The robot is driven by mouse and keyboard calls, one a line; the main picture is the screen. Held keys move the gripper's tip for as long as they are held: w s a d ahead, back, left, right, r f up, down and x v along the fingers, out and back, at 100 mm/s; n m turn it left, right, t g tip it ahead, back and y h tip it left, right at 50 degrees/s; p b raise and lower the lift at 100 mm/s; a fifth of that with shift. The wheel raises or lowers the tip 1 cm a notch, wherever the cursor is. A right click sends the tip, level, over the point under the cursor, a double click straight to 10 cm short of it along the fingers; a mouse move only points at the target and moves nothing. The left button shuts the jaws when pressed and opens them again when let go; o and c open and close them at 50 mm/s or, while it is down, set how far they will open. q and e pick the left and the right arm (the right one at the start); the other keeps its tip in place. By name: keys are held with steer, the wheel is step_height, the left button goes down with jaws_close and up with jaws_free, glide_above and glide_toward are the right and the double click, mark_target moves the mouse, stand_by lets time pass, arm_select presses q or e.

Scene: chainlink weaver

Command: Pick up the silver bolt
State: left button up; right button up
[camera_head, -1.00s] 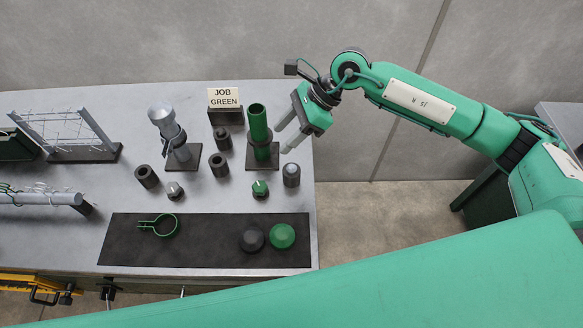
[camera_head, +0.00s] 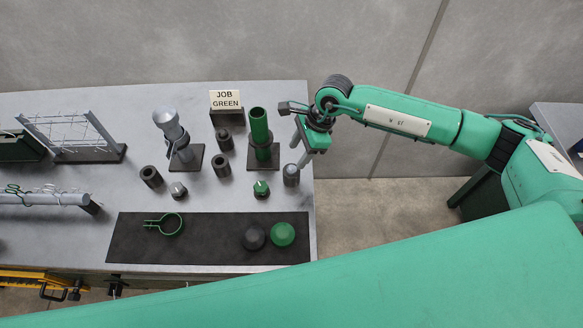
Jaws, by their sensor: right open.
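A small upright piece with a rounded silver-grey top (camera_head: 291,175) stands at the right edge of the grey bench. A silver-grey faceted piece (camera_head: 178,190) stands further left; I cannot tell for sure which of the two is the silver bolt. My right gripper (camera_head: 298,156) points down with its fingers apart and empty. It is just above and behind the rounded piece at the right edge, and appears not to touch it. My left gripper is not in view.
A green faceted piece (camera_head: 261,189) and a green tube on a stand (camera_head: 259,126) are close to the left. A silver post (camera_head: 168,124), several dark sleeves (camera_head: 222,165) and a JOB GREEN sign (camera_head: 225,100) stand beyond. A dark mat (camera_head: 205,250) holds a green clamp and two domes.

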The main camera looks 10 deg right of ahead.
mark_target(292, 168)
steer(key=p+x, duration=0.1)
steer(key=x, duration=0.1)
steer(key=p+x, duration=0.1)
steer(key=shift+s+a+f+p, duration=0.1)
steer(key=shift+s+f+p, duration=0.2)
steer(key=shift+s+f, duration=0.1)
steer(key=shift+a+f, duration=0.15)
steer(key=shift+f, duration=0.25)
steer(key=c, duration=1.1)
